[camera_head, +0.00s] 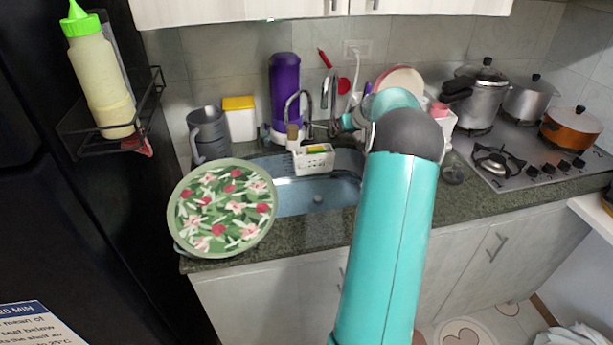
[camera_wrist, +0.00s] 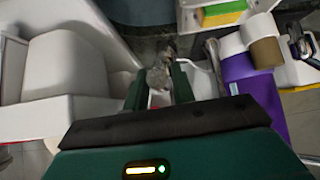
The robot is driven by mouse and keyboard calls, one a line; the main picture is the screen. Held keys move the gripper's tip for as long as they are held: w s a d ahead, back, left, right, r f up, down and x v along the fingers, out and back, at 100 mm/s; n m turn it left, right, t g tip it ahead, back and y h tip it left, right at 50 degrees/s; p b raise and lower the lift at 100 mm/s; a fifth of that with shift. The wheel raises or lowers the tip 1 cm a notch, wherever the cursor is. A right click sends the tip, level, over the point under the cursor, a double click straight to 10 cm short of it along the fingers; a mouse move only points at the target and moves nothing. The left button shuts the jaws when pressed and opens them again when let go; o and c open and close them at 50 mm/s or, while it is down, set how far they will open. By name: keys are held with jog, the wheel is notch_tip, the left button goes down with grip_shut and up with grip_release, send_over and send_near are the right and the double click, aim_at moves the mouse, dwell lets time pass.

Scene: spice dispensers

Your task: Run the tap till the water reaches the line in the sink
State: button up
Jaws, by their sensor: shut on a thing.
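The silver tap (camera_head: 309,104) curves up behind the sink (camera_head: 345,190), at the middle of the head view. The sink is a steel basin with a drain in its floor; I cannot make out a water level or a line in it. My gripper (camera_wrist: 158,85) shows in the wrist view with its two dark green fingers closed around a small metal piece (camera_wrist: 160,72), which looks like the tap's handle. In the head view my arm reaches over the sink's right side to the tap area, and hides part of the basin and what the fingers hold.
A white caddy (camera_head: 313,160) with a sponge sits at the sink's back edge. A purple bottle (camera_head: 285,90) stands behind it. A floral tray (camera_head: 222,208) lies left of the sink. A grey jug (camera_head: 207,133) stands behind the tray. A stove (camera_head: 515,155) with pots is right.

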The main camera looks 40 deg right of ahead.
jog(key=o, duration=0.9)
jog(key=v, duration=0.7)
dwell(0.3)
